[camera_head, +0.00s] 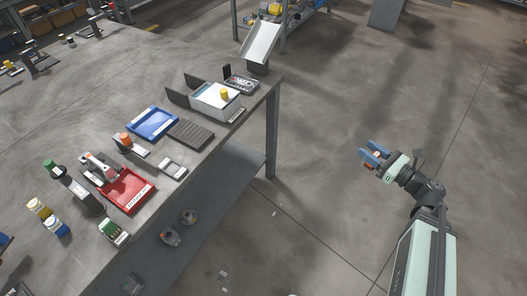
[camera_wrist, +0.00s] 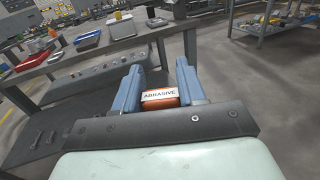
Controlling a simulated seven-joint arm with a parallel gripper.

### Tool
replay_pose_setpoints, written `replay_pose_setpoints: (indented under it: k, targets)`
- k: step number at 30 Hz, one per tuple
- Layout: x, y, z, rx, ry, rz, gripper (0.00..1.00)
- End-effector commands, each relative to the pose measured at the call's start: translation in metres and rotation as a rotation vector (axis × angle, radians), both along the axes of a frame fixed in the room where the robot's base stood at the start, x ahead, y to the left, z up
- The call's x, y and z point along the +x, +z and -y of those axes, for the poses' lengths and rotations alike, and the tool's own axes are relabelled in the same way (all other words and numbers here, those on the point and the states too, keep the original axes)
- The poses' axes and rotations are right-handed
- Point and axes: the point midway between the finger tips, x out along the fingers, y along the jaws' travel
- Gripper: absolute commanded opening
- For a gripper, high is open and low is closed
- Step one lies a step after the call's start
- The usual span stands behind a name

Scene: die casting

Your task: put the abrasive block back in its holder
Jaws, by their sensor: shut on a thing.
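My gripper (camera_head: 373,157) is held out over open floor, to the right of the workbench. Its blue fingers are shut on the abrasive block (camera_wrist: 159,97), an orange-brown piece with a white label reading ABRASIVE. In the wrist view the block sits between the fingers, low near the gripper's base. In the head view only a small part of it shows between the fingers. I cannot tell for sure which thing on the bench is the block's holder.
The workbench (camera_head: 75,125) carries a red tray (camera_head: 125,192), a blue tray (camera_head: 152,123), a dark ribbed mat (camera_head: 190,134), a grey box (camera_head: 214,100) and several small tools. A metal chute (camera_head: 261,43) stands past its far corner. The floor around my gripper is clear.

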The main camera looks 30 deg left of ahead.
Motion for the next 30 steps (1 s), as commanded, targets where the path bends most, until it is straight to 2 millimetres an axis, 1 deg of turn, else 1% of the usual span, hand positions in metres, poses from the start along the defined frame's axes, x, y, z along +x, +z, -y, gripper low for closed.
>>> replay_pose_setpoints:
  k: [1,3,11,15,17,21,23,30]
  targets:
    - [-0.005,0.002,-0.015,0.000,0.027,0.000,0.10]
    - [-0.011,0.003,-0.034,0.000,0.061,0.000,0.10]
    - [-0.040,0.011,-0.102,-0.001,0.185,0.002,0.10]
    - [-0.058,0.015,-0.137,0.000,0.252,0.001,0.10]
    - [-0.067,0.017,-0.151,0.000,0.280,0.000,0.10]
    - [-0.088,0.021,-0.185,0.000,0.347,0.001,0.10]
    - [-0.098,0.023,-0.199,0.000,0.375,0.001,0.10]
    - [-0.141,0.031,-0.252,0.001,0.490,0.000,0.10]
